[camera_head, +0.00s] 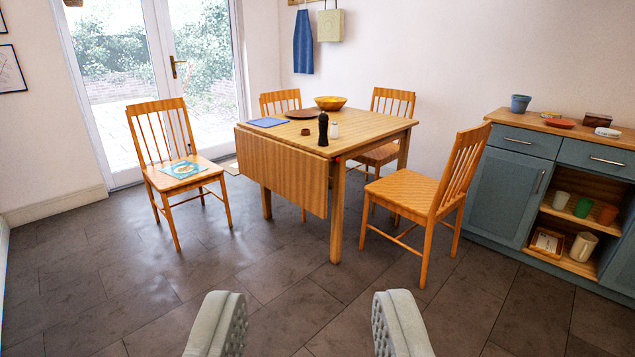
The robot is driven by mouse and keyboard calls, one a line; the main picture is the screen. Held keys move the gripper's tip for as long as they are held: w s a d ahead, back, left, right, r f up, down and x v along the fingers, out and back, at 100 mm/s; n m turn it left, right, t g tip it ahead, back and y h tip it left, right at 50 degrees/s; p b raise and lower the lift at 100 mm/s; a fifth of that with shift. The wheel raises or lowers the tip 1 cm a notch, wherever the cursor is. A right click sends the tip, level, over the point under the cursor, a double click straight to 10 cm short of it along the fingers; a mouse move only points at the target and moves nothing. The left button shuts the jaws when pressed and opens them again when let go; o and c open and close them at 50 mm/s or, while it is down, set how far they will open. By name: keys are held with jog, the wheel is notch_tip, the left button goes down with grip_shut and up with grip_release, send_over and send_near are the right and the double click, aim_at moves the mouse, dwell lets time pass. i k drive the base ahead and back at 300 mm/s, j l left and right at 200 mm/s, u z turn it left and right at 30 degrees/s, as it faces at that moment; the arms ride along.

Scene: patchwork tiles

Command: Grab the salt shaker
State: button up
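A small whitish shaker with a grey top, which looks like the salt shaker (334,130), stands upright on the wooden drop-leaf table (377,126). A taller dark pepper mill (323,129) stands just to its left. My gripper (308,325) is at the bottom of the picture, with its two pale fingers wide apart and nothing between them. It is well short of the table, with open floor between.
Wooden chairs stand around the table; one (428,192) is at its right and one (178,165) at its left. The table also bears a yellow bowl (330,103), a brown plate (301,114) and a blue book or mat (268,122). A blue cabinet (496,181) stands at the right. The dark tiled floor in front is clear.

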aim_at(335, 133)
jog(key=i, duration=2.35)
jog(key=i+j+z, duration=0.15)
jog(key=i, duration=0.55)
jog(key=i+j+z, duration=0.2)
jog(key=i, duration=0.45)
jog(key=l, duration=0.1)
